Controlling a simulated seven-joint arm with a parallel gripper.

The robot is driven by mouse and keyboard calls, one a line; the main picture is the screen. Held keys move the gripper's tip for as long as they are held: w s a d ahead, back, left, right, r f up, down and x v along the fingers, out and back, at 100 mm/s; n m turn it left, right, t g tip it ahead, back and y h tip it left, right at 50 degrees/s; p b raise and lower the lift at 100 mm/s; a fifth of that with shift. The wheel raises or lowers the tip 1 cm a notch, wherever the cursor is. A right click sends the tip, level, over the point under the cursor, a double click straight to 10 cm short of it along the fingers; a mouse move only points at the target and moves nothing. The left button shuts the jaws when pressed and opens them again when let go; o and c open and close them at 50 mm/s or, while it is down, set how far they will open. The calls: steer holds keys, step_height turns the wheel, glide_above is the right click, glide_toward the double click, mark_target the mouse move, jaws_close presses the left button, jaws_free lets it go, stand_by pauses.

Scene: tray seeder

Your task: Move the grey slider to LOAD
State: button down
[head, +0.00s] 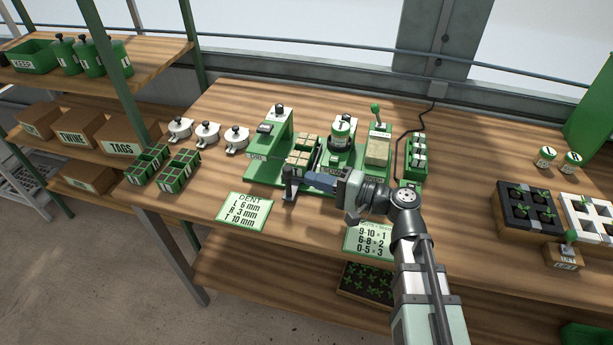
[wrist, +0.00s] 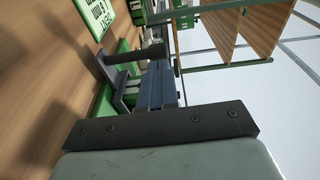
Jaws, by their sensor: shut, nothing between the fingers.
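The grey slider (head: 290,187) is a dark grey upright post on a foot at the front edge of the green seeder base (head: 262,174). In the wrist view its dark round handle (wrist: 135,54) stands just beyond my fingertips. My gripper (head: 308,181) is shut and empty, reaching in from the right. Its blue-grey fingers (wrist: 157,84) are beside the post, and I cannot tell whether they touch it. A small label sits on the base left of the slider, too small to read surely. My gripper and arm hide part of the base's front right.
A DENT card (head: 244,209) lies in front of the base, and a second card (head: 368,240) lies partly under my arm. Lidded pots (head: 207,133) stand left. Bare wood lies front left.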

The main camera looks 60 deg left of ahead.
steer(key=v, duration=1)
steer(key=shift+w+d, duration=0.2)
steer(key=shift+d, duration=0.1)
